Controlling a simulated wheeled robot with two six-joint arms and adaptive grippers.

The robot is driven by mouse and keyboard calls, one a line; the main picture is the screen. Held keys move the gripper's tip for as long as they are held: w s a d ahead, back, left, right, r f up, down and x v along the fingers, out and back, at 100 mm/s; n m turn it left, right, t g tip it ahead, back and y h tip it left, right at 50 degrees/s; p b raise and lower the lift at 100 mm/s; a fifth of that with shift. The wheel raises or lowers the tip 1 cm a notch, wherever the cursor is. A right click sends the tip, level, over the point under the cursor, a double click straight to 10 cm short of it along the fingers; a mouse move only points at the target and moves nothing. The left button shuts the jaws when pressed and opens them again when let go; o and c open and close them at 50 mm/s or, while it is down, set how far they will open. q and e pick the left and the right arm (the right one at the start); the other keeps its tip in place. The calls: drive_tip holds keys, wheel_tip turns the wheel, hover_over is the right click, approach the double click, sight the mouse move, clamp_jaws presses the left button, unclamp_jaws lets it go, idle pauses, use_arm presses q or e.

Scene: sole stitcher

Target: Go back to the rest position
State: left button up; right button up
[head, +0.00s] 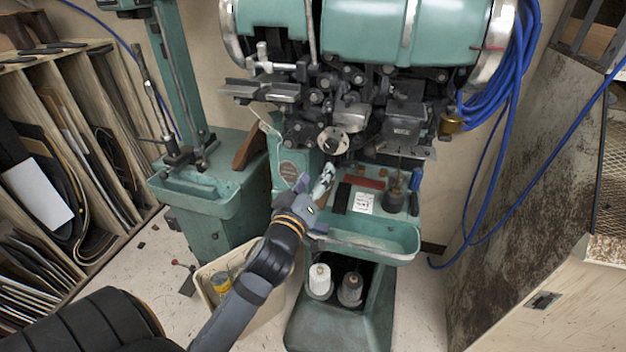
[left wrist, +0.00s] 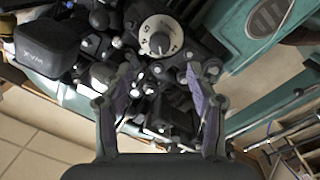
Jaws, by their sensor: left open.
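My left gripper (head: 318,186) is in front of the green sole stitcher (head: 360,38), just below its round dial (head: 333,140). It also shows in the left wrist view (left wrist: 162,92), with its two purple-padded fingers spread apart and nothing held between them. Behind and above the fingers in that view are the dial (left wrist: 160,37) and the dark metal parts of the machine head. I cannot tell from these views whether a fingertip touches the machine. My right gripper is not in view.
A green tray (head: 375,240) with small tools stands right of my left gripper. Thread spools (head: 319,281) sit below it. A bin (head: 213,292) is on the floor, a wooden rack (head: 110,90) at left, and a wooden box (head: 560,300) at right. Blue hoses (head: 515,75) hang at right.

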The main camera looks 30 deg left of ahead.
use_arm(q)
drive_tip(key=shift+s+d, duration=0.1)
drive_tip(key=shift+s, duration=0.5)
